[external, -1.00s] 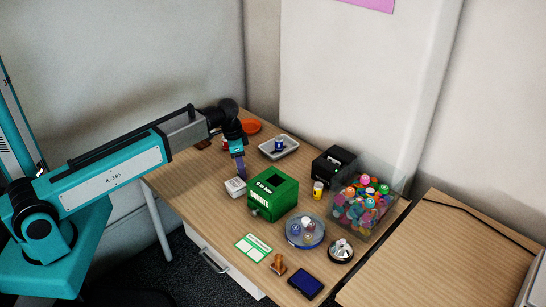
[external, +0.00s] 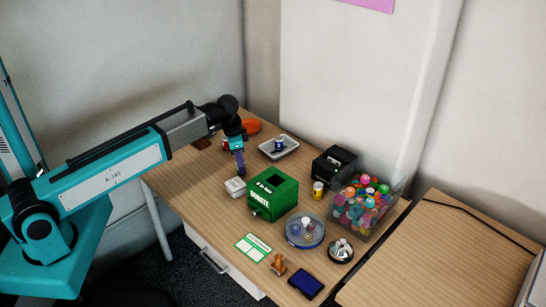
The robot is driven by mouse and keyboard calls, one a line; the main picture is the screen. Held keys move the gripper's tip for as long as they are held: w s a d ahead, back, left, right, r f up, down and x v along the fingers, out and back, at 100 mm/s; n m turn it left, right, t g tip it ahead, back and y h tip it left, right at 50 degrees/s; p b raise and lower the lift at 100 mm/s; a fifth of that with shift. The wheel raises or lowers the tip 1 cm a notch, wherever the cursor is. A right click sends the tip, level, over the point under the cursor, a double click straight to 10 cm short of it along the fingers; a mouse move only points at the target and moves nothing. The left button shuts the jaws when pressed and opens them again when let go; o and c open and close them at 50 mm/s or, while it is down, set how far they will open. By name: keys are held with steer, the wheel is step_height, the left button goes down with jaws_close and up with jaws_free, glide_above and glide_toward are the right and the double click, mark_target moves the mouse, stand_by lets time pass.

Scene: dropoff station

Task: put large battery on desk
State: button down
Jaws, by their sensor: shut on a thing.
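My gripper (external: 238,152) points down over the left part of the desk (external: 195,170), behind the white box and left of the green donation box. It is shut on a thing. A slim purple-grey upright shape (external: 240,163) shows at its lower end; it is too small to tell which part is finger and which is the held thing, or whether that is the large battery. Its lower end is close above or behind the white box (external: 235,187); I cannot tell whether it touches the desk.
The green donation box (external: 272,198) stands right of my gripper. A grey tray (external: 292,150) with a blue-and-white cylinder (external: 279,144) is behind. A yellow cylinder (external: 318,190), a clear round dish (external: 292,243) and a clear bin (external: 345,228) stand further right. Bare desk lies front left.

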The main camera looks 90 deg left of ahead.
steer(key=shift+r+b, duration=0.3)
steer(key=shift+r, duration=4)
